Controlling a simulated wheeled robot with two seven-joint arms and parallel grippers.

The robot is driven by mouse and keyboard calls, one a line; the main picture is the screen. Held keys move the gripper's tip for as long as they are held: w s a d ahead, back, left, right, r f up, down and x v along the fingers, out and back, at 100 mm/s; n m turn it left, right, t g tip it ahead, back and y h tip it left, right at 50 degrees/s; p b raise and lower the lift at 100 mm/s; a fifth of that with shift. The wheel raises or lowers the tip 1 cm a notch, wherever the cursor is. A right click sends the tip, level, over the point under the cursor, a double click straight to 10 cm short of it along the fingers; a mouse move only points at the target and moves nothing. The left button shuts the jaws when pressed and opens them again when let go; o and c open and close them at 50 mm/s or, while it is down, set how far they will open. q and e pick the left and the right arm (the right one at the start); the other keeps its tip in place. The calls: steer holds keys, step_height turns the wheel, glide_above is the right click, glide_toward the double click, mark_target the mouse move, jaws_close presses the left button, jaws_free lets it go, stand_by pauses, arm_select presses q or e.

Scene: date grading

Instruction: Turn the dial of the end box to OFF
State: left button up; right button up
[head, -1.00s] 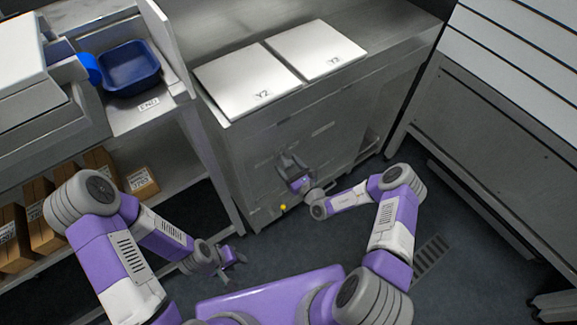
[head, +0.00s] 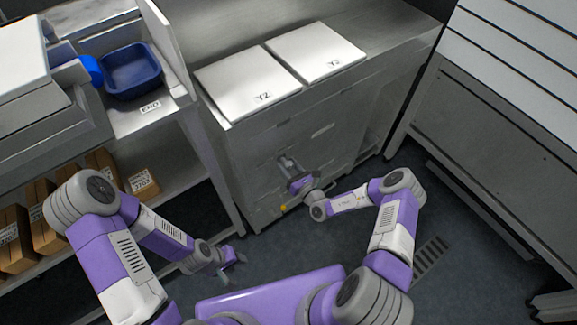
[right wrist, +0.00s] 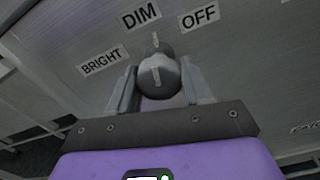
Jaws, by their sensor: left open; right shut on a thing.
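The dial (right wrist: 158,80) is a grey knob with a white line, on a grey metal face. The labels BRIGHT (right wrist: 101,61), DIM (right wrist: 141,17) and OFF (right wrist: 199,18) arc around it. Its white line points up, about toward the right edge of DIM. My right gripper (right wrist: 160,88) is shut on the dial, one finger on each side. In the head view my right gripper (head: 288,165) is at the front of the grey metal box (head: 262,160) and hides the dial. My left gripper (head: 231,262) is open and empty, low and away from the box.
A blue tray (head: 131,70) stands by an END label (head: 150,105) on the left bench. Cartons (head: 141,182) sit on the shelf below. A panelled unit (head: 490,130) stands at the right.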

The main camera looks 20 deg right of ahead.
steer(key=m+p, duration=0.1)
steer(key=m, duration=0.3)
steer(key=shift+s+m, duration=0.1)
steer(key=shift+m, duration=0.2)
steer(key=m, duration=0.4)
steer(key=shift+a+m, duration=0.15)
steer(key=shift+m, duration=0.15)
steer(key=o, duration=1)
steer(key=shift+r, duration=0.1)
steer(key=shift+c, duration=0.2)
steer(key=p+v, duration=0.2)
steer(key=v, duration=0.5)
steer(key=shift+s, duration=0.3)
